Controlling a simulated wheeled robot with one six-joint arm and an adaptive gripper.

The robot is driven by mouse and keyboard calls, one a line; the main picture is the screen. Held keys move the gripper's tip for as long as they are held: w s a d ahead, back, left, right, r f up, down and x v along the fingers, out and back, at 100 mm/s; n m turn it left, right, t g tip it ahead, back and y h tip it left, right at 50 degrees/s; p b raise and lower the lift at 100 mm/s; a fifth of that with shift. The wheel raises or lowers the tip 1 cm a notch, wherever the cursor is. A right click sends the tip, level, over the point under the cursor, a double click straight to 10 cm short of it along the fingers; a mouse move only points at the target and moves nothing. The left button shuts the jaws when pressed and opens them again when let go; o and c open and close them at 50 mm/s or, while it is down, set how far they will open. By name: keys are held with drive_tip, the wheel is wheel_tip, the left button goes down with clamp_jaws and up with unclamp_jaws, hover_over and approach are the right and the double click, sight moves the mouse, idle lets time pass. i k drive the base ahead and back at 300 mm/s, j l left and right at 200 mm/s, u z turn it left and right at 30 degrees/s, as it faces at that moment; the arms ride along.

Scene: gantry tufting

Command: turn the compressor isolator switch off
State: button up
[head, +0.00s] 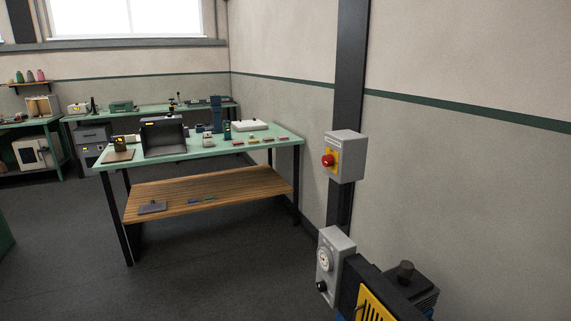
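A grey switch box (346,158) is mounted on the dark upright column, right of the picture's middle. A red knob (328,160) sits on a yellow plate on its left-facing side. This looks like the isolator switch; its small label is too small to read, and I cannot tell the knob's setting. Below it, a dark and blue machine with a yellow slotted panel (374,304), probably the compressor, is cut off by the bottom edge. My gripper is not in view.
A second grey box (336,262) with a round dial and black knob stands beside the machine. A green-topped workbench (270,131) with a wooden lower shelf holds several small items at left. More benches line the back wall. The dark floor (190,275) in front is clear.

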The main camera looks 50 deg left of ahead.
sight(327, 161)
drive_tip(key=u, duration=1.2)
